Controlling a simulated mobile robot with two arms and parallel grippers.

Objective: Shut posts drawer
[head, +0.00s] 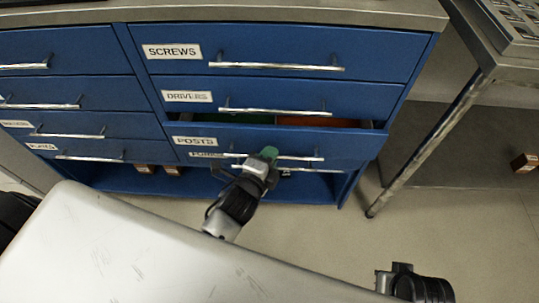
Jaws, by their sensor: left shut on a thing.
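The posts drawer (275,139), blue with a white POSTS label (195,142), is in the right column of the cabinet and stands partly open. A gap above its front shows green (235,119) and orange (300,121) contents. My left gripper (268,155) is shut on the drawer's silver bar handle (298,157), near the middle of the bar. Its green fingertips cover part of the handle. Part of my right arm shows at the bottom right edge; its fingers are out of the picture.
The screws drawer (290,42) and drivers drawer (255,88) above look shut. Another labelled drawer lies below, mostly hidden. A metal table (480,50) stands at the right, with a small brown box (524,163) on its lower shelf. Floor (340,230) is clear before the cabinet.

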